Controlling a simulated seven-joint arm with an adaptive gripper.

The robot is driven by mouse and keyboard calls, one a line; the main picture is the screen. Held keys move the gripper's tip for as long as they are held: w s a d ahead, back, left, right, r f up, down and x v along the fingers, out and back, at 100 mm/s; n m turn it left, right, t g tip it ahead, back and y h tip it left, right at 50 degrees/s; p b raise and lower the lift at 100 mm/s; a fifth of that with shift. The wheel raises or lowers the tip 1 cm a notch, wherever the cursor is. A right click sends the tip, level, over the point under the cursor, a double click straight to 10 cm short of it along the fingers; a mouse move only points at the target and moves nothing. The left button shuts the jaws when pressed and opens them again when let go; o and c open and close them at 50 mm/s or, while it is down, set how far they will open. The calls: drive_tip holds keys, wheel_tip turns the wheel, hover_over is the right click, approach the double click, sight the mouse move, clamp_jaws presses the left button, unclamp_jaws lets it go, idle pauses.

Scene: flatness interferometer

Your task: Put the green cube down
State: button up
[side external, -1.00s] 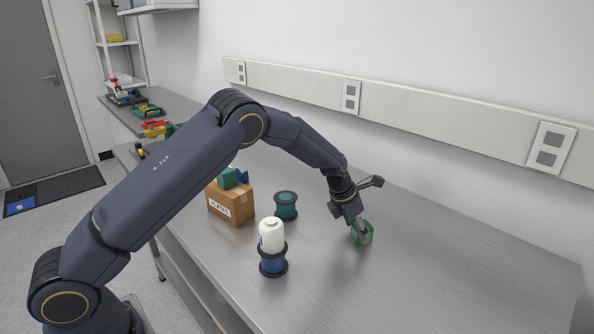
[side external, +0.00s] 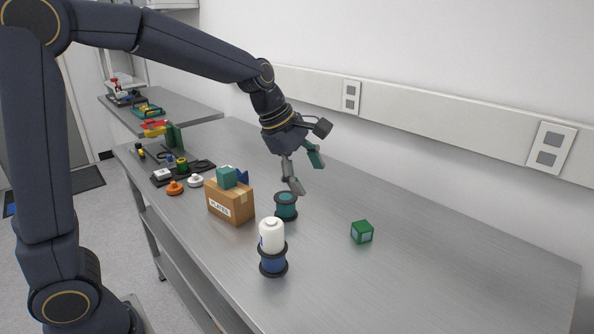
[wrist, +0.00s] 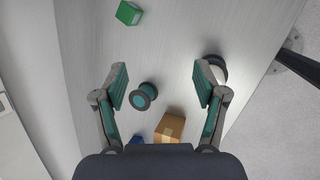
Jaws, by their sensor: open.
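The green cube (side external: 361,232) rests on the steel bench, right of the other objects, with paler panels on its sides. It also shows at the top left of the wrist view (wrist: 129,13). My gripper (side external: 306,178) is open and empty, raised above the bench to the left of the cube and apart from it. In the wrist view its two green-padded fingers (wrist: 162,88) are spread wide with nothing held between them. The teal spool (side external: 286,206) stands on the bench below the fingers, and it appears between them in the wrist view (wrist: 143,96).
A white bottle (side external: 271,236) stands on a blue spool (side external: 273,262) near the front edge. A cardboard box (side external: 231,203) carries teal and blue pieces. Orange and white knobs (side external: 175,188) lie further left. The bench right of the cube is clear.

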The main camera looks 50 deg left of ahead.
drive_tip(key=s+a+r+m+t+y, duration=0.1)
drive_tip(key=s+a+m+y, duration=0.1)
drive_tip(key=s+m, duration=1.8)
drive_tip(key=s, duration=0.2)
drive_tip(key=shift+s+a+r, duration=0.15)
drive_tip(key=shift+s, duration=0.2)
